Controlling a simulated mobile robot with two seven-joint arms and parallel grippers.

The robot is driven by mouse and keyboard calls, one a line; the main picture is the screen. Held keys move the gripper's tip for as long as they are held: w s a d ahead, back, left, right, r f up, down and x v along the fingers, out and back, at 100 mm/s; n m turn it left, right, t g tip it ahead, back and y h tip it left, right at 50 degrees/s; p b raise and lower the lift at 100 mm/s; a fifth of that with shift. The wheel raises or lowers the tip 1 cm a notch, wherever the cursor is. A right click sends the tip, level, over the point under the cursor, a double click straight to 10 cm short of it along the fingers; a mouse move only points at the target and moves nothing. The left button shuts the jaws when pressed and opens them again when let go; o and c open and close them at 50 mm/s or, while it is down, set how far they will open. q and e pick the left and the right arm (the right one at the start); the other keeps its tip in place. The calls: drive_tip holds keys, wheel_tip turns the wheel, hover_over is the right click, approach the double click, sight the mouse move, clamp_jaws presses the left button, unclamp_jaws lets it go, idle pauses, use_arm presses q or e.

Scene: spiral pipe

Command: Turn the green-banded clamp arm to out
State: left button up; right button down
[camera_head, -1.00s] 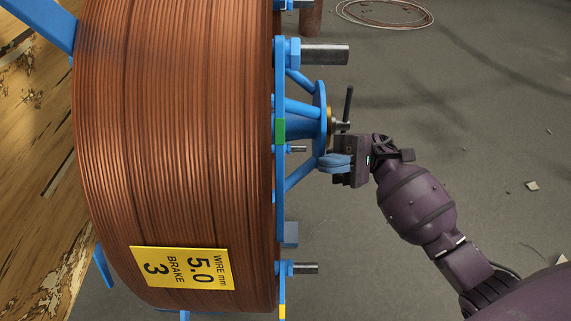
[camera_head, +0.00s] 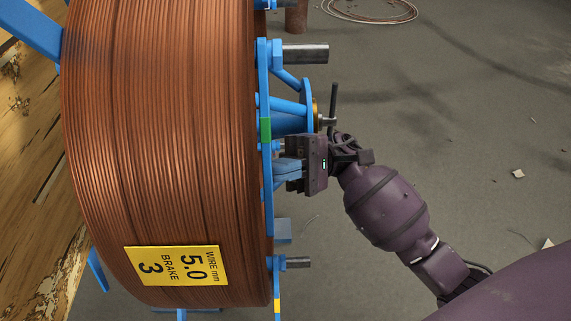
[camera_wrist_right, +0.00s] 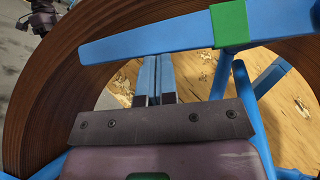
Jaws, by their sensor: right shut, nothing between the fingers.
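The green-banded clamp arm (camera_head: 265,130) is a blue bar on the near face of a large copper-wire reel. Its green band (camera_wrist_right: 229,23) shows at the upper right in the right wrist view, with the blue bar (camera_wrist_right: 140,40) reaching left from it. My right gripper (camera_head: 277,172) is shut and empty, its blue fingers pointing left beside the reel's face, just below the green band. In the wrist view its fingertips (camera_wrist_right: 153,58) meet the bar's lower edge in the picture; I cannot tell if they touch.
The wire reel (camera_head: 160,160) fills the left of the head view. A blue hub with a dark upright handle (camera_head: 334,100) stands close above my right wrist. Grey metal pegs (camera_head: 305,53) stick out from the reel. The floor to the right is mostly open.

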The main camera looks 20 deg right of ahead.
sight(266, 144)
drive_tip(key=shift+s, duration=0.1)
use_arm(q)
drive_tip(key=shift+s+r+p, duration=0.1)
drive_tip(key=shift+s+p, duration=0.05)
drive_tip(key=shift+p, duration=0.7)
use_arm(e)
drive_tip(key=s+a+r+m+t+y, duration=0.2)
drive_tip(key=s+r+m+t+y, duration=0.1)
drive_tip(key=m, duration=0.4)
drive_tip(key=shift+s+r+t, duration=0.45)
drive_tip(key=shift+s+t, duration=0.4)
drive_tip(key=shift+t, duration=0.15)
